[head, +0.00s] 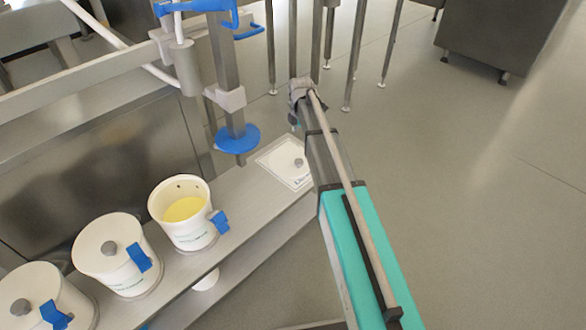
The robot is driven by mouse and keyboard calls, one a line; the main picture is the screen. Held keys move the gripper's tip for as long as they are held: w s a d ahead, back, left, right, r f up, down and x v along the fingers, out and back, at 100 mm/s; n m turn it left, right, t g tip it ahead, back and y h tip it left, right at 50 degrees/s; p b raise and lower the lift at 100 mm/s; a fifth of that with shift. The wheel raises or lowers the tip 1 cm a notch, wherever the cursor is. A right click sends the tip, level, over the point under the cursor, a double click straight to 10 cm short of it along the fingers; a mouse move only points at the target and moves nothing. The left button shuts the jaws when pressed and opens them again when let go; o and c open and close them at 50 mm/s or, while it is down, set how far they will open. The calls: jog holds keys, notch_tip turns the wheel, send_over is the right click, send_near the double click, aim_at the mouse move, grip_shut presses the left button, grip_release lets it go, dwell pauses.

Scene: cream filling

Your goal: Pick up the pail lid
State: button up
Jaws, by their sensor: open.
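The pail lid appears in the head view as a pale round shape with a grey knob (298,162), lying on a white square sheet (272,167) with printed lettering on the bench. My arm covers the right side of the sheet and perhaps part of the lid. An open white pail (187,232) with yellow cream and a blue clip stands on the bench to the left. My arm reaches up from the bottom past the bench edge. No gripper fingers can be made out, so the gripper's place relative to the lid cannot be told.
Two lidded pails (117,258) (45,298) with grey knobs and blue clips stand at the lower left. A filling machine post with a blue disc (237,139) stands behind the sheet. The floor (480,190) on the right is clear.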

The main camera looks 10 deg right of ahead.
aim_at(299, 161)
jog(key=shift+w+f, duration=0.25)
jog(key=shift+f, duration=0.1)
notch_tip(299, 161, down, 8)
jog(key=b, duration=0.8)
jog(key=shift+f+b, duration=0.2)
jog(key=shift+b, duration=0.15)
dwell(0.5)
jog(key=shift+s+a+f+b, duration=0.1)
jog(key=shift+f+b, duration=1.2)
jog(key=shift+s+a+f+b, duration=0.1)
jog(key=shift+f+b, duration=1.2)
jog(key=c, duration=1.3)
jog(key=shift+o, duration=0.2)
jog(key=shift+r, duration=0.1)
